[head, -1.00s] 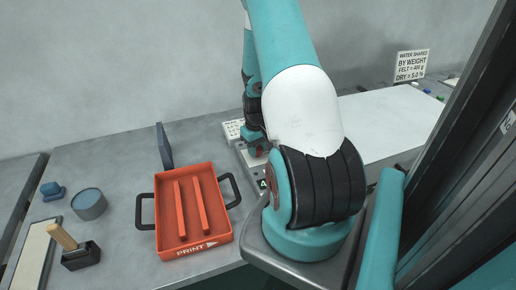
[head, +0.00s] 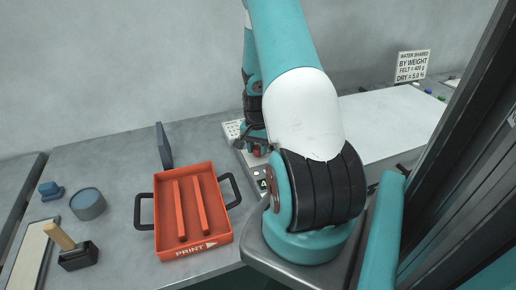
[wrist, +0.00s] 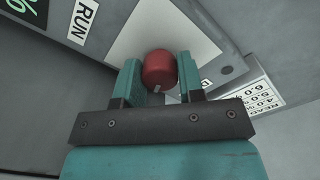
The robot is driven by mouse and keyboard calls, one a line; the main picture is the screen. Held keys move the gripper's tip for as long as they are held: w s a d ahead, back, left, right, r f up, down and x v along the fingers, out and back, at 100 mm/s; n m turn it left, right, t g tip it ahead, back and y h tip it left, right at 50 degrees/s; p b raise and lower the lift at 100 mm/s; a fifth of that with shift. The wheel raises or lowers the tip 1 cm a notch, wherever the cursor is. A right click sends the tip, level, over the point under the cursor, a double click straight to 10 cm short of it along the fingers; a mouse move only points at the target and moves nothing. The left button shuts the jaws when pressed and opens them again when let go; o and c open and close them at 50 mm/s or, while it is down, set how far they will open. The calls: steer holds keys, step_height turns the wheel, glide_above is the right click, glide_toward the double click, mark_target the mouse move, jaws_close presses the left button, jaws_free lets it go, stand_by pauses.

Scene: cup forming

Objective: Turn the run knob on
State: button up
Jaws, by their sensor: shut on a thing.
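The run knob (wrist: 159,70) is a red round knob on a pale plate in the wrist view, with a RUN label (wrist: 83,20) to its left. My gripper (wrist: 160,78) is shut on the knob, with one teal finger on each side of it. A white mark shows on the lower part of the knob. In the head view the knob (head: 257,151) is a small red patch at my gripper, partly hidden by my arm.
An orange PRINT tray (head: 193,212) with black handles stands left of my arm. A white board (head: 385,125) is at the right. A printed card (wrist: 265,98) is beside the panel.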

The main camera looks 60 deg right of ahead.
mark_target(256, 147)
steer(key=shift+d+m, duration=0.2)
steer(key=shift+m, duration=2)
steer(key=o, duration=0.9)
steer(key=shift+s, duration=0.1)
steer(key=shift+a, duration=0.1)
steer(key=shift+r, duration=0.2)
steer(key=r, duration=0.5)
steer(key=r+b, duration=0.1)
steer(key=r, duration=1.1)
steer(key=shift+w+b, duration=0.25)
steer(key=shift+b, duration=0.1)
steer(key=shift+w, duration=0.1)
